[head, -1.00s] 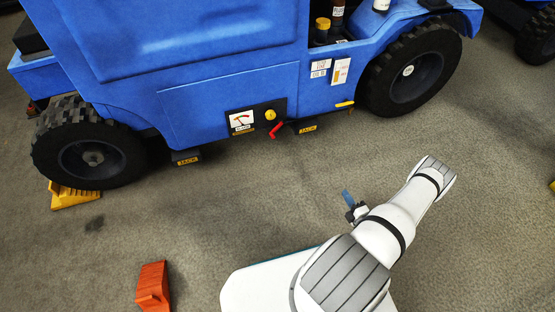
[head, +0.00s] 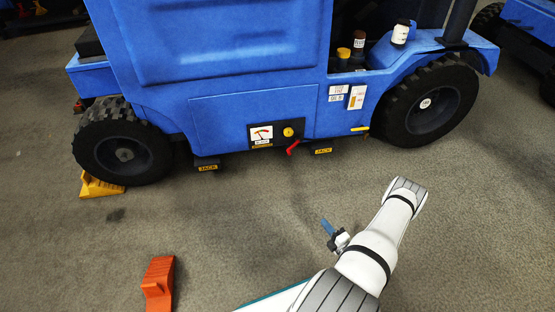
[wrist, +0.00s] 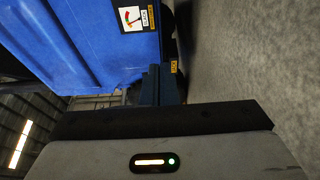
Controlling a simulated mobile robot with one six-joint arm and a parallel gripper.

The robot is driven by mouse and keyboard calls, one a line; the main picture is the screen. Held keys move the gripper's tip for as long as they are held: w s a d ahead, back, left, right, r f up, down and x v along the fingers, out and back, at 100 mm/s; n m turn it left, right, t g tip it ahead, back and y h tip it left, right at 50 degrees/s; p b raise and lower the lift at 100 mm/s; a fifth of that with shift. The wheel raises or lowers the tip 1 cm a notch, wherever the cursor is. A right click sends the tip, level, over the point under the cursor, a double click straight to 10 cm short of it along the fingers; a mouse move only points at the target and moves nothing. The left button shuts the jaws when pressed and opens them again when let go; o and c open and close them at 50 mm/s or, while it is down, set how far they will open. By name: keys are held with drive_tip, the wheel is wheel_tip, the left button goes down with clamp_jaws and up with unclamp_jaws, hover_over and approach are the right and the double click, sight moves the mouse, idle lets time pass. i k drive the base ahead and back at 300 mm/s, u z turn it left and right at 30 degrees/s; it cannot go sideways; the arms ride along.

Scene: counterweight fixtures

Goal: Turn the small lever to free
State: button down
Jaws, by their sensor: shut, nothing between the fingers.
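The small red lever (head: 293,147) sits low on the side of the blue vehicle (head: 220,60), at the lower right of a dark panel. It slants, with one end down and to the left. On the panel are a gauge (head: 262,134) and a yellow knob (head: 288,132). My gripper (head: 328,227) is shut and empty, above the floor and well apart from the lever. In the wrist view its blue fingers (wrist: 161,85) show together, with the gauge (wrist: 132,18) beyond; the lever does not show there.
An orange wedge (head: 158,283) lies on the floor at the lower left. A yellow chock (head: 100,186) is at the left wheel (head: 122,152). Dark jack blocks (head: 207,164) stick out under the vehicle's edge. The floor between my arm and the panel is clear.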

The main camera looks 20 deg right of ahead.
sight(289, 150)
drive_tip(key=u, duration=0.1)
drive_tip(key=i, duration=1)
